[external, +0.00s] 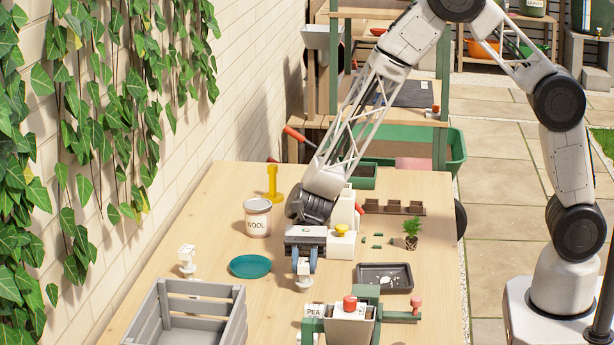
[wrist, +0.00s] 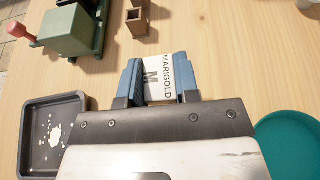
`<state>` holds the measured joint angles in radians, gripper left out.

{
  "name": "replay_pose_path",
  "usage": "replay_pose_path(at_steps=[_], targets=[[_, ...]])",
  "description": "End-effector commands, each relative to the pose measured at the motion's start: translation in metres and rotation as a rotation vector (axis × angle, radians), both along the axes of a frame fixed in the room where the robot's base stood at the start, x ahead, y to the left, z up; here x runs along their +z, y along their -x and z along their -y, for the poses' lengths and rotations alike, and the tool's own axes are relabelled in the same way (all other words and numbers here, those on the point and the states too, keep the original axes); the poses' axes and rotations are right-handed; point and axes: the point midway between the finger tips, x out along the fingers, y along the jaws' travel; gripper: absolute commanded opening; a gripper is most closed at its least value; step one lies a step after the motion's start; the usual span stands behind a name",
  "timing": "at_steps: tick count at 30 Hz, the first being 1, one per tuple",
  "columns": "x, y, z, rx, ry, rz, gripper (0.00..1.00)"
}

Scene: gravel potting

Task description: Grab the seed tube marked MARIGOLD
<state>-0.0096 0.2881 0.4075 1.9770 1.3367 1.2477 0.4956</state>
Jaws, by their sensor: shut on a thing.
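The seed tube marked MARIGOLD (wrist: 157,78) is white with dark lettering and sits between the two blue fingers of my gripper (wrist: 156,80) in the wrist view. My gripper is shut on it. In the external view my gripper (external: 304,262) points down over the middle of the table, with a white piece showing just below the fingers. Whether the tube touches the table is hard to tell. Another white tube marked PEA (external: 315,310) stands at the front, left of the green device.
A teal saucer (external: 250,266) lies left of my gripper, and a dark tray (external: 384,277) lies right. A WOOL tin (external: 257,218) stands behind left. A grey crate (external: 240,308) is front left. The green device (external: 366,294) stands in front. A small plant (external: 411,233) is at right.

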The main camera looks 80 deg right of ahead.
Motion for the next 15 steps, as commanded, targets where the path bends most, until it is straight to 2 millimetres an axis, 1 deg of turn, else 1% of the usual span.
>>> replay_pose_path(at_steps=[8, 15], targets=[[0.0005, 0.0001, 0.0, 0.0, 0.0, 0.0, 0.02], [0.0097, -0.0001, 0.0, 0.0, 0.0, 0.0, 0.02]])
